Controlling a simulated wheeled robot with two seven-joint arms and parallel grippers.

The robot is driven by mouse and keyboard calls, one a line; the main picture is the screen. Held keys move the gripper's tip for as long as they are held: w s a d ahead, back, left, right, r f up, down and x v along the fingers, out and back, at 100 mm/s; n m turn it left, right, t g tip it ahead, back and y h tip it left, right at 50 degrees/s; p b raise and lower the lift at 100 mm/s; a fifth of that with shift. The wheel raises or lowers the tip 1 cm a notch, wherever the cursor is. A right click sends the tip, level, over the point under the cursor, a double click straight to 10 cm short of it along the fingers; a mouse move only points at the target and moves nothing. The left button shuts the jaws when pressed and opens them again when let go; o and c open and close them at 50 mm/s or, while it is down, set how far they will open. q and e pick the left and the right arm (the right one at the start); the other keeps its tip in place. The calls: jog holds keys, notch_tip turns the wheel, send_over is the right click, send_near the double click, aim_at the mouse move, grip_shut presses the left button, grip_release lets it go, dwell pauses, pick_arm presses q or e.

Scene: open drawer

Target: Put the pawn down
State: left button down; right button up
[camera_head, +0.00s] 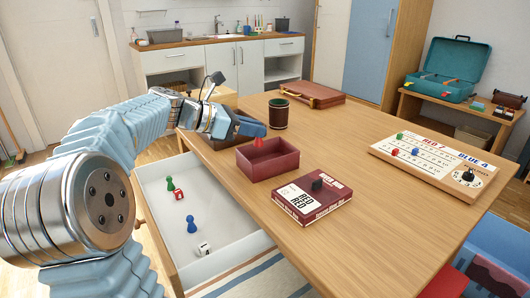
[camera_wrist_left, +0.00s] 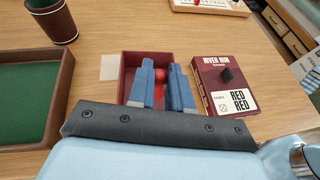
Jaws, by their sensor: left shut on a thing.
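My left gripper (camera_head: 258,130) comes in from the left and is shut on a red pawn (camera_head: 259,142). The pawn is over the open dark red box (camera_head: 268,171) on the table; I cannot tell if it touches the box floor. In the left wrist view the red pawn (camera_wrist_left: 159,90) shows between the blue fingers of the left gripper (camera_wrist_left: 163,70). The dark red box (camera_wrist_left: 126,62) lies behind and around them, and its near side is hidden by the gripper. My right gripper is not in view.
A red game box (camera_head: 300,208) with a black piece on it stands beside the dark red box. The open white drawer (camera_head: 234,235) holds pawns and dice. A brown dice cup (camera_head: 279,117) and a scoreboard (camera_head: 440,172) are also on the table. The table's right front is clear.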

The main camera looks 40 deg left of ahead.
pick_arm(q)
jog(key=w+f, duration=0.1)
jog(key=f, duration=0.1)
jog(key=w+f, duration=0.1)
jog(key=shift+w+d+f, duration=0.2)
jog(key=shift+w+f, duration=0.15)
jog(key=shift+w, duration=0.05)
jog(key=shift+w+f+b, duration=0.15)
jog(key=shift+f+b, duration=0.1)
jog(key=shift+f, duration=0.65)
jog(key=shift+w+f+b, duration=0.1)
jog(key=shift+f+b, duration=0.15)
jog(key=shift+f, duration=0.6)
jog(key=shift+f, duration=0.15)
jog(key=c, duration=1)
grip_release()
jog(key=shift+c, duration=0.2)
jog(key=shift+s+a+r, duration=0.15)
jog(key=shift+s+r, duration=0.1)
jog(key=shift+r, duration=0.05)
jog(key=v, duration=1.1)
jog(key=shift+p, duration=0.3)
jog(key=shift+s+a, duration=0.1)
